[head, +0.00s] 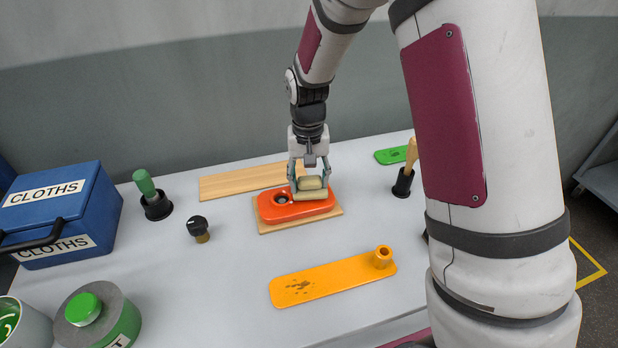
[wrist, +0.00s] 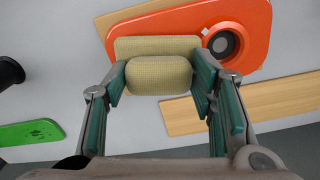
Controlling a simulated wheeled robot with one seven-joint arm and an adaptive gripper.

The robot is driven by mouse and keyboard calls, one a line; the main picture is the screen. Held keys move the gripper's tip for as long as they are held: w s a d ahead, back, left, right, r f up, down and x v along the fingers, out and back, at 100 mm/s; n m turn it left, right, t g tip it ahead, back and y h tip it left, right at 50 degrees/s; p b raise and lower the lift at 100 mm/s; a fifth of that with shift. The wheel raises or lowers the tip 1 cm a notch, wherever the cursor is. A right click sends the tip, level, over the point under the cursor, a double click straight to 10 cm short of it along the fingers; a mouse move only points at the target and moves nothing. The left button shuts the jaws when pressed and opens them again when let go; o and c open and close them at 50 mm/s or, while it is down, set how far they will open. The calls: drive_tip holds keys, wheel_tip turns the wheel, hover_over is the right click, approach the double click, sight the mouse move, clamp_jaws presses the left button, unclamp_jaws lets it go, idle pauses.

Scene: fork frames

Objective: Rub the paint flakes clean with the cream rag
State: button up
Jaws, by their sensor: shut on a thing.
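The cream rag (head: 312,195) is a pad with a thicker rounded grip on top, and it also shows in the wrist view (wrist: 158,76). My gripper (head: 310,184) is shut on its grip, with a finger on each side in the wrist view (wrist: 160,85). The rag is over one end of a red-orange plate (head: 275,212); I cannot tell whether it touches it. Brown flake-like specks (head: 298,286) lie on the left end of a yellow-orange plate (head: 335,276) nearer the front. A green plate (head: 390,156) at back right carries dark green marks (wrist: 40,131). Any marks under the rag are hidden.
The red-orange plate lies on a wooden board (head: 265,228); another board (head: 235,181) lies behind. A blue cloths box (head: 75,205), green-handled tool (head: 146,187), dark knob (head: 198,226), wooden-handled tool (head: 410,158) and green tin (head: 118,325) stand around.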

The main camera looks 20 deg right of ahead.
drive_tip(key=shift+a, duration=0.45)
drive_tip(key=shift+s+a+f, duration=0.1)
drive_tip(key=shift+f, duration=0.05)
idle(0.5)
drive_tip(key=shift+d, duration=0.55)
drive_tip(key=shift+d, duration=0.1)
drive_tip(key=shift+a, duration=0.35)
